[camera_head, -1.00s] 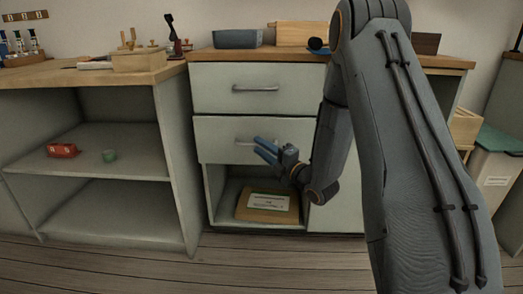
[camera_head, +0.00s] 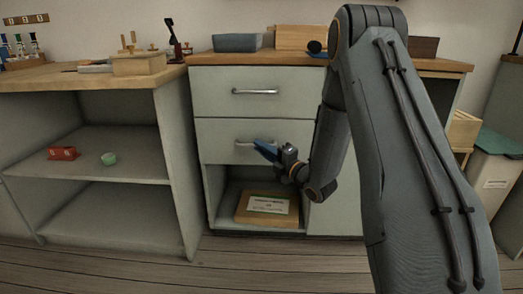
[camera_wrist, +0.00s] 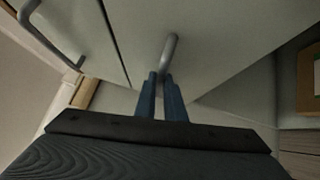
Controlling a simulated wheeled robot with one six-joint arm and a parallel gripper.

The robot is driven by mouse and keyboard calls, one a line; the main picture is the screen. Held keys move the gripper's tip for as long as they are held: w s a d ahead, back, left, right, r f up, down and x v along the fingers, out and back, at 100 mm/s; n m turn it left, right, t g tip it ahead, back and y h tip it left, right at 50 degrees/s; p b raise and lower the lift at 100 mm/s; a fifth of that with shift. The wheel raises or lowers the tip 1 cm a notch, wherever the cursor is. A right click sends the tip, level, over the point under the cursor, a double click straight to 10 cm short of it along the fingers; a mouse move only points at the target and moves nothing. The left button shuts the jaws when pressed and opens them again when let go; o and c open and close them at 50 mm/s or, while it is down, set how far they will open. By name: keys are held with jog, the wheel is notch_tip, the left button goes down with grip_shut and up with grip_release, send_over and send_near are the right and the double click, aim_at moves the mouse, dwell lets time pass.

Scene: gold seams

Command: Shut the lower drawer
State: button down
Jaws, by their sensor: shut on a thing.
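The lower drawer (camera_head: 218,143) is the pale grey-green front below the upper drawer (camera_head: 215,92). Its front also fills the middle of the wrist view (camera_wrist: 215,45). It looks near flush with the upper front; I cannot tell exactly how far it stands out. My gripper (camera_head: 262,148) is at its bar handle (camera_head: 243,141), and the blue fingers hide the handle's right part. In the wrist view, my gripper (camera_wrist: 161,80) has its two fingers closed around the end of the handle (camera_wrist: 170,50).
An open compartment below the drawers holds a labelled box (camera_head: 268,208). A green-lidded bin (camera_head: 497,165) stands at right. The upper drawer's handle (camera_wrist: 45,35) shows at left.

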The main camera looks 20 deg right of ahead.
jog(key=c, duration=1.8)
grip_release()
jog(key=shift+w+d, duration=0.15)
jog(key=shift+w, duration=0.05)
jog(key=shift+c, duration=0.2)
jog(key=p+v, duration=0.2)
jog(key=v, duration=0.5)
jog(key=shift+s, duration=0.4)
